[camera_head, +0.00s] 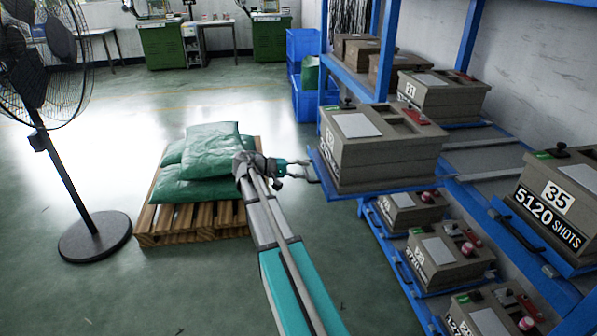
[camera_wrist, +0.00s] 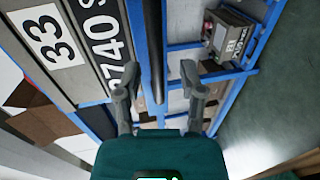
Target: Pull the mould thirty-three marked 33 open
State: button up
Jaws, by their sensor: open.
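The mould thirty-three shows its 33 label and part of a shot count in the wrist view (camera_wrist: 85,45). In the head view it appears to be the large grey-brown block (camera_head: 375,160) on a blue tray (camera_head: 322,182), its label facing away. The tray juts out from the rack front, past the trays below. My gripper (camera_head: 306,171) is at the tray's front edge. In the wrist view my gripper (camera_wrist: 159,66) is open, with a dark handle bar (camera_wrist: 154,50) between its fingers. I cannot tell whether either finger touches the bar.
A pallet (camera_head: 190,222) with green sacks (camera_head: 205,170) stands left of my arm. A fan (camera_head: 93,235) stands further left. Bare floor lies between them.

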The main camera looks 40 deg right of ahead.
jog(key=f+v, duration=0.2)
jog(key=v, duration=1)
jog(key=shift+w+a+f, duration=0.3)
jog(key=shift+a, duration=0.3)
jog(key=s+a+f+n+t+y, duration=0.2)
jog(key=s+a+f+y, duration=0.35)
jog(key=a, duration=0.25)
jog(key=s+a+f+n+t+y, duration=0.2)
jog(key=s+a+f+t+y, duration=0.15)
jog(key=s+a, duration=0.35)
jog(key=s+a+f+n+t+y, duration=0.1)
jog(key=s+a+f+t+y, duration=0.1)
jog(key=s+a+f+y, duration=0.6)
jog(key=w+a+r+h+p, duration=0.1)
jog(key=r+p, duration=1)
jog(key=r, duration=0.1)
jog(key=w+a+r+h+p, duration=0.1)
jog(key=w+r+h+p, duration=0.1)
jog(key=r+p, duration=0.9)
jog(key=shift+w+r+p, duration=0.2)
jog(key=shift+r+p, duration=0.15)
jog(key=shift+r, duration=0.55)
jog(key=shift+a+g, duration=0.15)
jog(key=shift+g, duration=0.1)
